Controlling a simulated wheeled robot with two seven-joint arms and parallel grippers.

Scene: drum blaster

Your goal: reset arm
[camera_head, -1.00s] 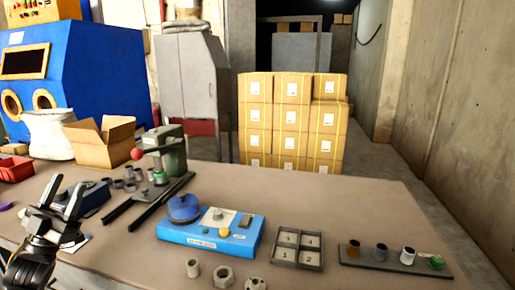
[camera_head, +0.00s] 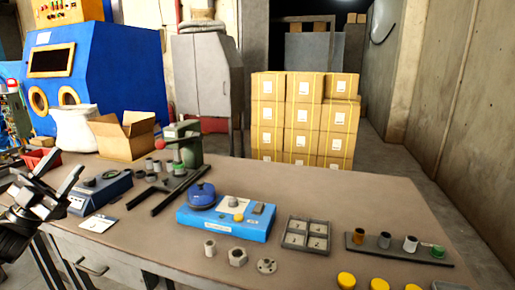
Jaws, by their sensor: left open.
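My left gripper (camera_head: 55,190) is at the left edge of the view, beyond the table's front left corner. Its dark fingers are apart and nothing shows between them. It is left of the dark blue device (camera_head: 100,190) on the table (camera_head: 300,185). My right gripper does not show.
A blue box with a round pot (camera_head: 222,218), a four-part tray (camera_head: 307,235) and a strip with several small cylinders (camera_head: 398,247) stand on the table. A green press (camera_head: 183,145) stands behind. Loose metal parts (camera_head: 237,257) and yellow caps (camera_head: 378,284) lie in front.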

